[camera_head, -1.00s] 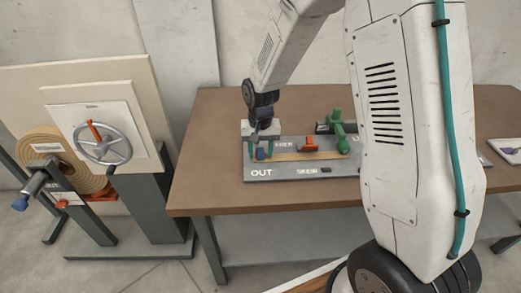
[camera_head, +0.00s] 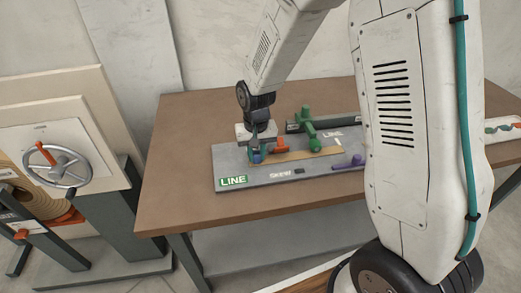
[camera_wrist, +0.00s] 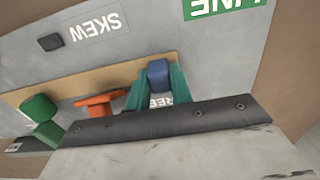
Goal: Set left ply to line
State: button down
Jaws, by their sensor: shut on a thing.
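A grey panel (camera_head: 235,166) lies on the brown bench, with a tan strip (camera_head: 310,155) across it. A blue knob (camera_head: 257,158) is at the strip's left end. My gripper (camera_head: 256,153) is shut on this knob. In the wrist view the blue knob (camera_wrist: 158,72) sits between my teal fingers (camera_wrist: 157,88), which partly hide a white label. A green sign at the panel's front left corner (camera_head: 233,182) reads LINE. It is cut off in the wrist view (camera_wrist: 225,4).
An orange handle (camera_head: 280,145) stands close right of my gripper, with a green clamp-like part (camera_head: 307,127) behind it. A purple lever (camera_head: 350,162) is farther right. A label (camera_wrist: 95,26) reads SKEW. A handwheel (camera_head: 55,165) stands left of the bench.

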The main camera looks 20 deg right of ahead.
jog(key=shift+d, duration=0.15)
jog(key=c, duration=1.2)
grip_release()
jog(key=shift+s+d, duration=0.1)
jog(key=shift+d, duration=0.15)
jog(key=shift+c, duration=0.2)
jog(key=shift+a, duration=0.15)
jog(key=shift+a+r, duration=0.1)
jog(key=shift+r, duration=0.15)
notch_tip(320, 180, up, 7)
jog(key=shift+r, duration=0.15)
